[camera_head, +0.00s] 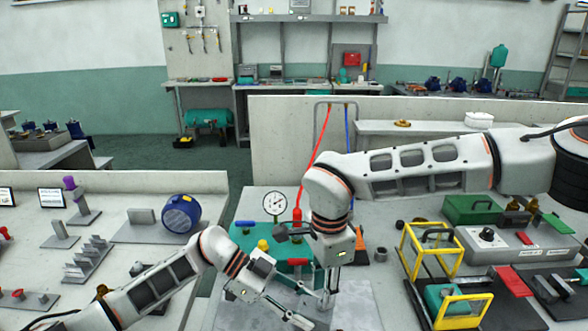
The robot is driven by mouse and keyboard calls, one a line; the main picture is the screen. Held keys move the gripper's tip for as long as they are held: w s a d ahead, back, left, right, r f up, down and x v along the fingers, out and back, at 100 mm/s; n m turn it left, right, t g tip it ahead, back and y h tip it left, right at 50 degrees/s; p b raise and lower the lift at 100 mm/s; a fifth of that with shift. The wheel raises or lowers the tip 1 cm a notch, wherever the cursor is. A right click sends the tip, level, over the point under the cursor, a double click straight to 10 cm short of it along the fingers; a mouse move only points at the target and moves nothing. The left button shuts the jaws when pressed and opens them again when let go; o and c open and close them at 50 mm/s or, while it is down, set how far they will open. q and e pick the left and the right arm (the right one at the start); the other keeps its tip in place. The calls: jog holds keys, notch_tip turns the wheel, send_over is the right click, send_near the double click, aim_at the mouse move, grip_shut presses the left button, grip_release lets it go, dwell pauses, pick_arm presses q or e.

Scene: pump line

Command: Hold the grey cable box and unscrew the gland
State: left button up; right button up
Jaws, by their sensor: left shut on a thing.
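My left gripper (306,306) reaches in from the lower left, low over the grey work plate, and is shut on the grey cable box (322,299). The box is small here and mostly covered by the fingers of both grippers. My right gripper (332,291) points straight down just above and beside the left fingertips, at the box. Its fingers look close together, but I cannot tell whether they are shut on the gland. The gland itself is hidden or too small to make out.
A teal pump unit (245,239) with a pressure gauge (276,203) and red handle stands just behind the grippers. Right are a yellow frame (428,250), a grey control box (487,243) and a green case (472,209). A blue motor (181,214) sits on the left bench.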

aim_at(315, 313)
jog(key=shift+m, duration=0.3)
jog(key=shift+f, duration=0.15)
jog(key=shift+f, duration=1.45)
grip_shut()
